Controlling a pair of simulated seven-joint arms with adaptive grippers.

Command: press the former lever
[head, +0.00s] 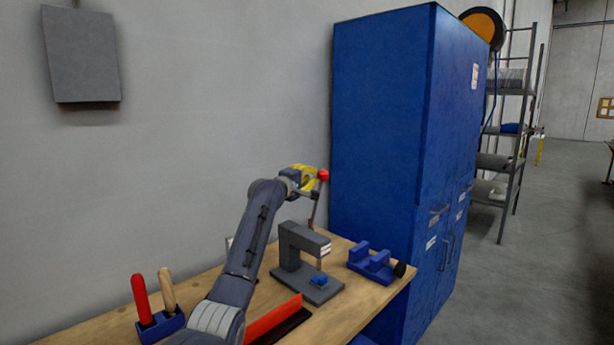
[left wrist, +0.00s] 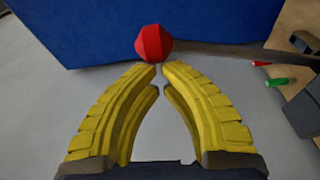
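The former is a dark grey C-shaped press (head: 292,240) on the wooden bench, with a small blue piece (head: 319,281) on its base. Its lever (head: 316,207) stands up steeply and ends in a red ball knob (head: 323,174). My left gripper (head: 309,176) is beside the knob, high above the bench. In the left wrist view the yellow fingers (left wrist: 160,72) come together at their tips, with nothing seen between them. The red knob (left wrist: 153,43) shows right at the tips; whether they touch it is unclear. The lever rod (left wrist: 215,51) runs off to the right. My right gripper is out of view.
A tall blue cabinet (head: 380,110) stands close behind the knob. On the bench are a blue fixture (head: 371,262), a red bar (head: 273,320) and a blue holder (head: 161,325) with red and wooden handles. A grey wall runs behind.

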